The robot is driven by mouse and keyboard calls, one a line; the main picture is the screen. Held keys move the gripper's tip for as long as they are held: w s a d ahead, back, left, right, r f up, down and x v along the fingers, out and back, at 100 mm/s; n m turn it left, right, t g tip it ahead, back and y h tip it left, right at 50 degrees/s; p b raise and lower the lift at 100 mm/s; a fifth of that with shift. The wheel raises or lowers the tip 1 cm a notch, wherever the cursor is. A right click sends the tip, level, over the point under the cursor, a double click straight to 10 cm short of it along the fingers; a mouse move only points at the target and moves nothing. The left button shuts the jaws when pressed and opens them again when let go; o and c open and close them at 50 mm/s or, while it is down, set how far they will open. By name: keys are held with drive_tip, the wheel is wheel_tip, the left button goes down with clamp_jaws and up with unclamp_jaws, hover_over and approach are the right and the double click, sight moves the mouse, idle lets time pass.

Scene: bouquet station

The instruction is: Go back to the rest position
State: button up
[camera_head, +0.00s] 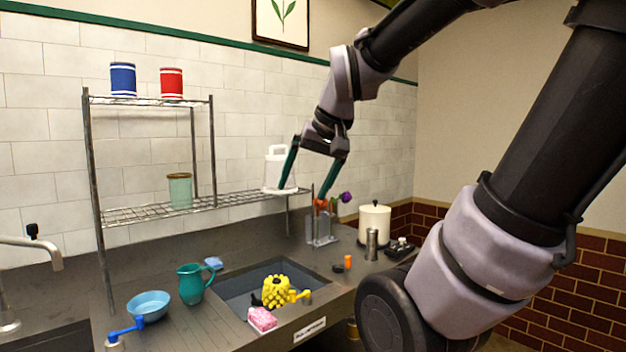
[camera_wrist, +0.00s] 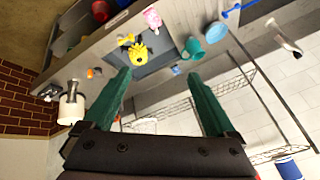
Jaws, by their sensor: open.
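My gripper (camera_head: 303,196) is open and empty, raised above the counter near the right end of the wire shelf. Its two teal fingers point down and stand wide apart; they also show in the wrist view (camera_wrist: 159,75). A clear vase (camera_head: 322,232) stands on the counter below, with a purple flower (camera_head: 346,197) and a reddish flower at its top. In the head view the right fingertip overlaps the reddish flower; I cannot tell whether they touch. The left finger passes in front of a white lidded container (camera_head: 276,172) on the shelf.
A wire shelf (camera_head: 150,212) holds a green cup (camera_head: 180,190), with blue (camera_head: 123,79) and red (camera_head: 172,82) canisters above. The sink (camera_head: 240,292) holds a yellow object (camera_head: 277,291). A teal pitcher (camera_head: 194,284), blue bowl (camera_head: 149,305) and white canister (camera_head: 374,222) stand on the counter.

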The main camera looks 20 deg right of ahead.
drive_tip(key=shift+s+d+r+m+t, duration=0.1)
drive_tip(key=shift+s+r+m+t, duration=0.2)
drive_tip(key=shift+s, duration=0.6)
drive_tip(key=shift+s+r+m+t, duration=0.2)
drive_tip(key=shift+s+r+t, duration=0.1)
drive_tip(key=shift+s, duration=0.55)
